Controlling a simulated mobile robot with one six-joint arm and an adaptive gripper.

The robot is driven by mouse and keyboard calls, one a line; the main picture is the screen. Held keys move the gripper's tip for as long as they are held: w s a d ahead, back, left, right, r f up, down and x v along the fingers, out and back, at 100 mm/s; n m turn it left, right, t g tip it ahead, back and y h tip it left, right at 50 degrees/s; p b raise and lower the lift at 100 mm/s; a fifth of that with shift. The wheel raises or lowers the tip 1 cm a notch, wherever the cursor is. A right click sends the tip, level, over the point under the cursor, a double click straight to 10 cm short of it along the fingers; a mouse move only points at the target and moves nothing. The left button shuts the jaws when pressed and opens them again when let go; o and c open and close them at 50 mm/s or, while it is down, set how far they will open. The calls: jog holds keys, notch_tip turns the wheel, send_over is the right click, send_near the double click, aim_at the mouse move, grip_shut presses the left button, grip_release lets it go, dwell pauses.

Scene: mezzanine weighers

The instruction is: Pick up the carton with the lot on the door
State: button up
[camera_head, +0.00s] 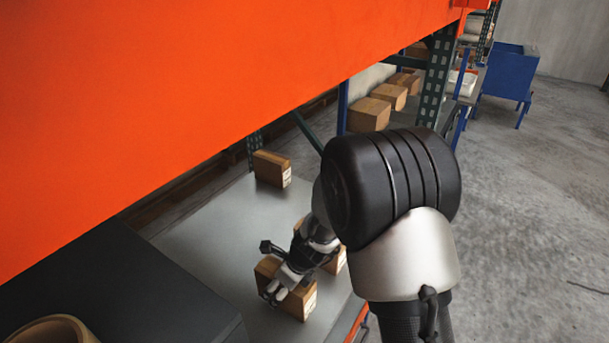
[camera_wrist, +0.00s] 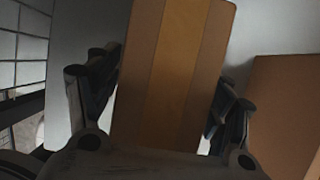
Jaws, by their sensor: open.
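A brown carton (camera_head: 302,303) with a tape strip and a white label stands on the grey shelf deck (camera_head: 222,222). In the wrist view this carton (camera_wrist: 172,75) fills the middle. My gripper (camera_head: 276,290) is at the carton, and its open fingers (camera_wrist: 165,110) lie one on each side of it. I cannot tell whether the fingers touch it. A second carton (camera_head: 341,262) stands just behind, partly hidden by my arm; a carton (camera_wrist: 285,110) also shows at the right in the wrist view. A third labelled carton (camera_head: 272,169) stands farther back. No lot text is readable, and no door is recognisable.
An orange beam (camera_head: 200,90) crosses above the deck, close over my arm. A dark surface (camera_head: 120,290) with a tan round object (camera_head: 52,330) is at lower left. More cartons (camera_head: 369,114) sit on a rack behind. Open concrete floor (camera_head: 540,200) lies at right.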

jog(key=shift+c, duration=0.5)
jog(key=c, duration=1.4)
jog(key=shift+r, duration=0.1)
